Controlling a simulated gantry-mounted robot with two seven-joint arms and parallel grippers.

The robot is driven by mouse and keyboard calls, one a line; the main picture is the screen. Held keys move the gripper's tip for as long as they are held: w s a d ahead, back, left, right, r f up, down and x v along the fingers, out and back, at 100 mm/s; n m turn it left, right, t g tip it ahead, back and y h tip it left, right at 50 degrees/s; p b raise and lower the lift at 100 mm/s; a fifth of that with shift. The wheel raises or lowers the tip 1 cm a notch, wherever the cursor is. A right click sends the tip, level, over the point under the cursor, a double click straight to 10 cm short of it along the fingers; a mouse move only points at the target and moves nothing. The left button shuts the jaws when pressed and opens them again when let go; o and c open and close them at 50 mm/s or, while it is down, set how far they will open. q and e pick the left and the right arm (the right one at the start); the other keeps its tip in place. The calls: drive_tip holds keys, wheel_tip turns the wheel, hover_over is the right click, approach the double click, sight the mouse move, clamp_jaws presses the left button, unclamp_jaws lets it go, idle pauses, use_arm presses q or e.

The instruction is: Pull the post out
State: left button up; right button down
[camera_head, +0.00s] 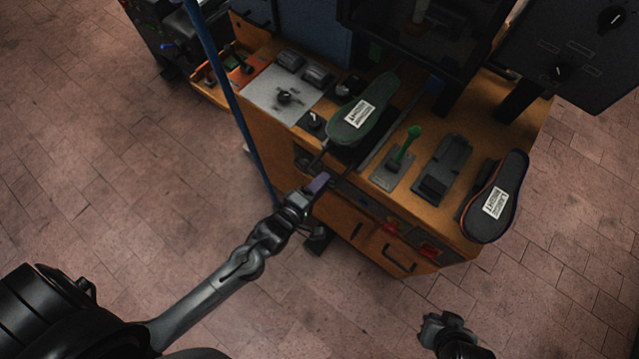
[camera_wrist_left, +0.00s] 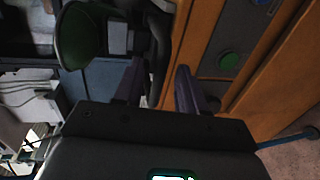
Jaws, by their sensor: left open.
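A dark sole with a green edge and a white label (camera_head: 358,113) lies over the front of the machine, on a dark support. Its green-edged end (camera_wrist_left: 80,38) shows at the upper left of the left wrist view. I cannot tell for certain which part is the post; whatever holds the sole from below is mostly hidden. My left gripper (camera_head: 326,172) is just in front of and below this sole, at the bench's front edge. It is open, with a gap between its fingers (camera_wrist_left: 158,88) and nothing clearly held. My right gripper (camera_head: 447,326) is low in the head view, away from the bench.
The orange bench (camera_head: 345,222) carries a green-handled lever (camera_head: 408,145), a dark block (camera_head: 443,168) and a second labelled sole (camera_head: 495,200) at the right. A blue pole or cable (camera_head: 228,85) runs left of my left gripper. Open brick floor lies left and in front.

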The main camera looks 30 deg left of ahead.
use_arm(q)
drive_tip(key=v, duration=1.1)
idle(0.3)
